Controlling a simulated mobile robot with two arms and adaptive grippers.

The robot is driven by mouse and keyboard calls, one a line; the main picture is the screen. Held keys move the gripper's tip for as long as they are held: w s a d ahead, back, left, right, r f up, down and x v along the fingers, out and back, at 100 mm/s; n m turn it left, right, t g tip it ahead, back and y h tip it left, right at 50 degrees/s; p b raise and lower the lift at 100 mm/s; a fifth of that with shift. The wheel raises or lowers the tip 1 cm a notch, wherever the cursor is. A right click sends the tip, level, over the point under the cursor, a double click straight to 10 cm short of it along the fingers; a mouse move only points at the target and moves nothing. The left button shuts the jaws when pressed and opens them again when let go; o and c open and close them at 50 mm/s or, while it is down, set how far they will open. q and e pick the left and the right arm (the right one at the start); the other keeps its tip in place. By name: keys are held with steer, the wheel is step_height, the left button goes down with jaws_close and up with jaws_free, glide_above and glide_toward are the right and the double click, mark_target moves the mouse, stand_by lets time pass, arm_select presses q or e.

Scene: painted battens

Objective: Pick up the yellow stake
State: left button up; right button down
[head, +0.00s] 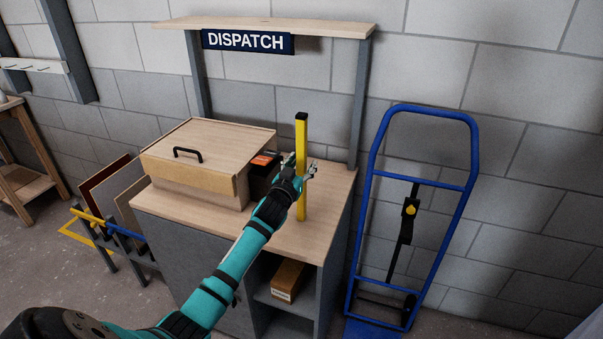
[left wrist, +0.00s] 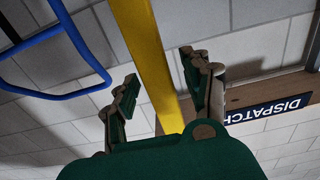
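The yellow stake (head: 302,136) is a square yellow bar with a dark top end, standing upright near the right side of the wooden counter (head: 245,237). My left gripper (head: 303,167) is at about the middle of its height. In the left wrist view, the stake (left wrist: 146,45) runs between the two spread fingers of the left gripper (left wrist: 164,85). A gap shows on each side of it, so the fingers do not appear to touch it. My right gripper is in neither view.
A wooden box (head: 205,150) with a black handle and a dark bin (head: 262,163) stand left of the stake. A blue hand truck (head: 376,200) leans at the right. A dispatch sign (head: 248,41) hangs above. A lower rack at left carries yellow (head: 88,214) and blue (head: 125,231) bars.

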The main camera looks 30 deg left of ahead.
arm_select(q)
jaws_close()
steer(key=shift+r, duration=0.1)
steer(key=shift+r, duration=0.1)
